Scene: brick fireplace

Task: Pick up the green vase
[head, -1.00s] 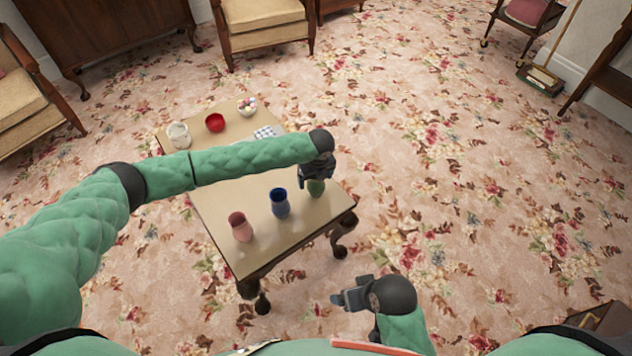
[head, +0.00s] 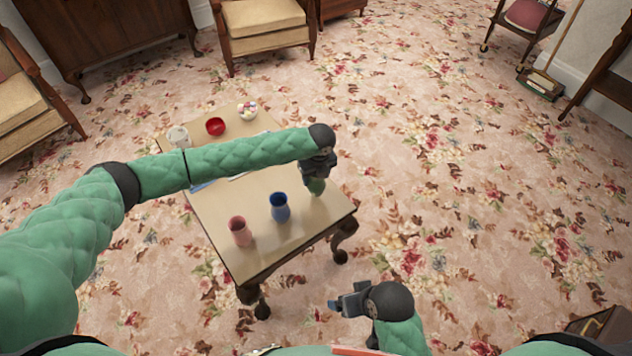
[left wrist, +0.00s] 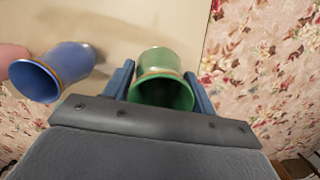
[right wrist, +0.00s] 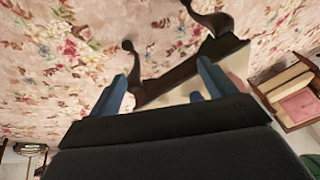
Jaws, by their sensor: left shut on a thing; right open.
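The green vase (head: 316,186) is at the right side of the low table (head: 228,213). My left gripper (head: 318,172) comes down over it from above and is shut on it. In the left wrist view the vase (left wrist: 164,80) sits between the two blue fingers, its open mouth toward the camera. Whether its base touches the table or hangs just above it is hard to tell. My right gripper (head: 340,303) is open and empty, low in front of the table; its spread fingers show in the right wrist view (right wrist: 160,88).
A blue vase (head: 280,207) and a pink vase (head: 240,231) stand left of the green one. A red bowl (head: 215,127), a bowl of colourful balls (head: 248,111) and a pale cup (head: 178,137) stand at the back. Carpet right of the table is clear.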

